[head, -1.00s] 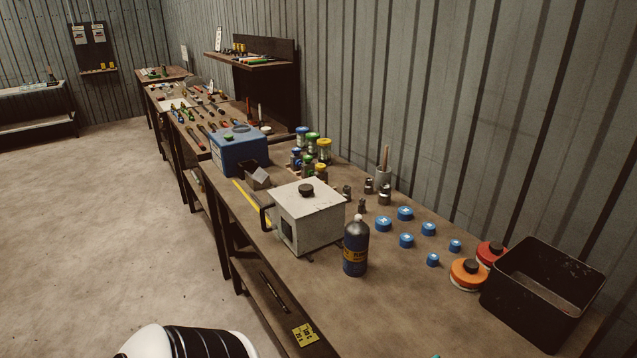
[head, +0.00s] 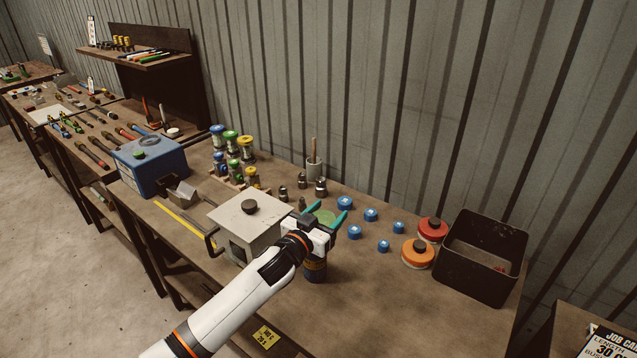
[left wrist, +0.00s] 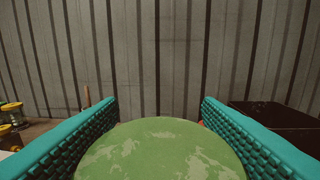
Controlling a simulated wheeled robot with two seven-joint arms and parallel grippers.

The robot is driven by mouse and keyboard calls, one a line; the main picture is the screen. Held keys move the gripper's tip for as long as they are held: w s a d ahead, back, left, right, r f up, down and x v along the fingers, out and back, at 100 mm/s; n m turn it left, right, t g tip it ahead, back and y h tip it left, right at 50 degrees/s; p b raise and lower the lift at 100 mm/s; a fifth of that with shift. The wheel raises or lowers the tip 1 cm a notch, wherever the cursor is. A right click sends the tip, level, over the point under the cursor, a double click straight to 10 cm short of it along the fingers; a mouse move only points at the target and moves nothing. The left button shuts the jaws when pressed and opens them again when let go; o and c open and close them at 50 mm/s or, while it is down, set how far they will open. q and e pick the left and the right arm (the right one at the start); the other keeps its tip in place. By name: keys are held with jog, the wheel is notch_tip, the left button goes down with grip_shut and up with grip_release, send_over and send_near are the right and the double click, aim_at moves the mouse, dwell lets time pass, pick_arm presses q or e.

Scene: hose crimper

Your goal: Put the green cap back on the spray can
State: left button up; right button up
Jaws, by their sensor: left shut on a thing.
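My left gripper (head: 328,212), with teal fingers, is shut on a round green cap (head: 325,217). In the left wrist view the worn green cap (left wrist: 160,152) fills the space between the two ribbed fingers. The dark spray can (head: 316,271) with its yellow-orange band stands on the bench, directly below the gripper in the head view. The gripper and wrist hide the can's top, so I cannot tell whether the cap touches it. My right gripper is not in view.
A grey box machine (head: 247,222) stands just left of the can. Several blue caps (head: 371,214) lie to the right, with orange (head: 418,254) and red (head: 432,229) round containers and a black bin (head: 470,281). The bench front right of the can is clear.

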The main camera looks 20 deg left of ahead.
pick_arm(q)
jog(key=shift+y, duration=0.3)
jog(key=w+a+b, duration=0.1)
jog(key=w+a+f+b, duration=0.1)
jog(key=w+a+b, duration=0.1)
jog(key=shift+f+b, duration=1.3)
jog(key=shift+f, duration=0.35)
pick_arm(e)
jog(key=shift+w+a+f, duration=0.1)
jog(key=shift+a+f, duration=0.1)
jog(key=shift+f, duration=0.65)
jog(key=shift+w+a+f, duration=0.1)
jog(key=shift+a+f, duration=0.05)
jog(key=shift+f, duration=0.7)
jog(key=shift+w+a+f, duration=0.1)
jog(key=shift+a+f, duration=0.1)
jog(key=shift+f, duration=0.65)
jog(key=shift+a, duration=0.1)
pick_arm(q)
jog(key=o, duration=1.1)
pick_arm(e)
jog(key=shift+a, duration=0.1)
